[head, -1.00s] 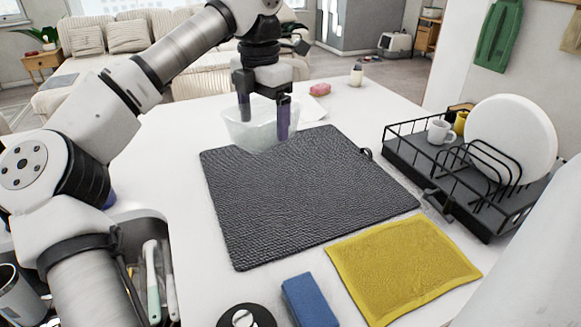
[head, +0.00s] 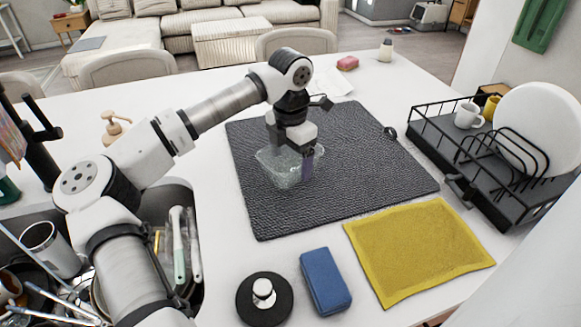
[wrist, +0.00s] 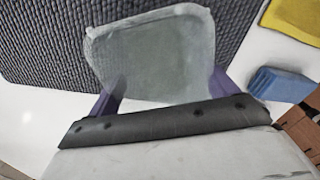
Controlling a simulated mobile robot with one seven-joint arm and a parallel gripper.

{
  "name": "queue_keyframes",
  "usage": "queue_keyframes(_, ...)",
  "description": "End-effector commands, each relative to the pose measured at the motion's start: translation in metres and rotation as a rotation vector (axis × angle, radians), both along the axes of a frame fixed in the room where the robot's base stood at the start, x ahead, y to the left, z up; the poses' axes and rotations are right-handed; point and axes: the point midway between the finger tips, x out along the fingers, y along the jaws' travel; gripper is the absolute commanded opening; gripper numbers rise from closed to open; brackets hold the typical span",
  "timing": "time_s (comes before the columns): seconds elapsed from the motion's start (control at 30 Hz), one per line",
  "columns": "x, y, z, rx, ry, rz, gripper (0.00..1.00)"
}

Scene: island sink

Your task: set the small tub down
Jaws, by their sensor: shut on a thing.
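The small tub (head: 280,168) is a translucent, pale greenish container. It is at my gripper (head: 297,165), over the left-middle part of the dark woven mat (head: 375,170). My gripper is shut on the tub. In the wrist view the tub (wrist: 152,55) lies between the two purple fingers of my gripper (wrist: 165,90), its open side facing the camera, with the mat (wrist: 45,50) behind it. I cannot tell whether the tub's base touches the mat.
A yellow cloth (head: 418,250), a blue sponge (head: 325,281) and a black round stopper (head: 264,300) lie in front of the mat. A black dish rack (head: 470,160) with a white plate and cups stands right. The sink with utensils is at lower left. The mat's right part is clear.

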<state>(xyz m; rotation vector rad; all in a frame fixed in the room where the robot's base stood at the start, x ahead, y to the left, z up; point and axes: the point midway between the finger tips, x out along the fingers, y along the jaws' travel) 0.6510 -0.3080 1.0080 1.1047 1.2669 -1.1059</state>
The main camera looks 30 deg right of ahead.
Motion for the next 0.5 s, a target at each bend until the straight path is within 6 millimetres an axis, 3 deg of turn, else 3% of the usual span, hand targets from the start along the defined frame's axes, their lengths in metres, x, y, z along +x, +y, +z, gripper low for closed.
queue_keyframes(0.3,-0.001,0.0,-0.039,0.0,0.002,0.0,0.62)
queue_keyframes(0.5,0.0,0.0,-0.04,0.0,0.0,0.001,0.62)
